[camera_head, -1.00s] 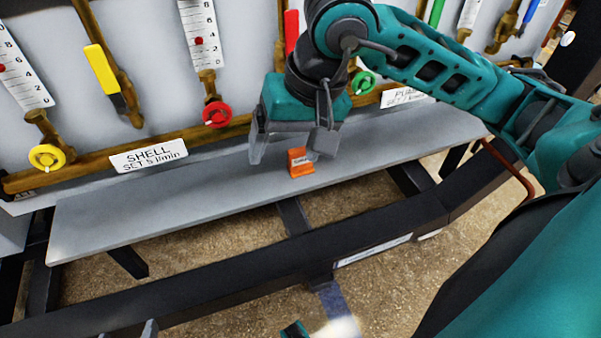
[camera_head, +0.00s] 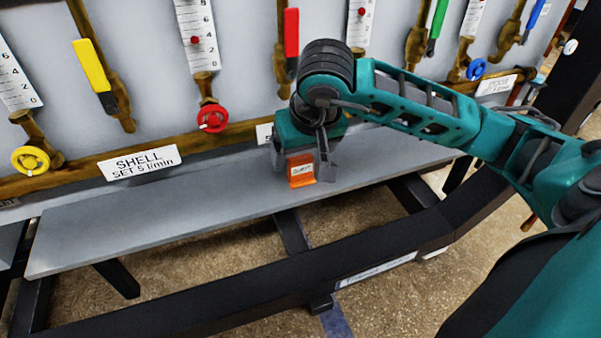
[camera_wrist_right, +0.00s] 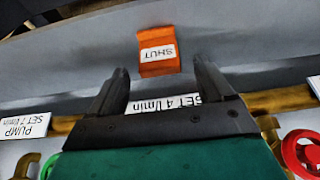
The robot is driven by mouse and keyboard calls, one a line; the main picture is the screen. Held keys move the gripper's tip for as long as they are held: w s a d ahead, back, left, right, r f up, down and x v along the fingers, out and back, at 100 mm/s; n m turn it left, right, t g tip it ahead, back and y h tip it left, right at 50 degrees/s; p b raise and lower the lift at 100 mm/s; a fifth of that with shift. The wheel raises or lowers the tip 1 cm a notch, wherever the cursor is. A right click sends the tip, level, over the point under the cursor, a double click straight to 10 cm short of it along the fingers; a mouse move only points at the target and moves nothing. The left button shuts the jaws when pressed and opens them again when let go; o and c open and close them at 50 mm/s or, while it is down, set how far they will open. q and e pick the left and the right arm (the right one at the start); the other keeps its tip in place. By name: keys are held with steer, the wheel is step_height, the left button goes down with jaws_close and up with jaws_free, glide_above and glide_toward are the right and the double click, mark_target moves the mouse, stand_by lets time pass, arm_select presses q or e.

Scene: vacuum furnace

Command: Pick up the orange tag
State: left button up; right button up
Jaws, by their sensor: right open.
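The orange tag (camera_head: 301,170) stands on the grey shelf (camera_head: 190,207), with a white label on its face. In the right wrist view the tag (camera_wrist_right: 158,52) shows its label reading "SHUT" upside down. My right gripper (camera_head: 305,172) is at the tag in the head view, its fingers pointing down at the shelf. In the right wrist view the open fingers (camera_wrist_right: 165,78) lie to either side of the tag's line, with the tag just beyond the tips. Whether a finger touches the tag cannot be told. My left gripper is not in view.
Behind the shelf is a panel with flow meters, a yellow knob (camera_head: 30,160), a red knob (camera_head: 212,118) and coloured lever handles. A SHELL sign (camera_head: 141,162) hangs on the brass rail. The shelf left of the tag is clear.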

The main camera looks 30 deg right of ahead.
steer(key=shift+x, duration=1.1)
steer(key=c, duration=1.1)
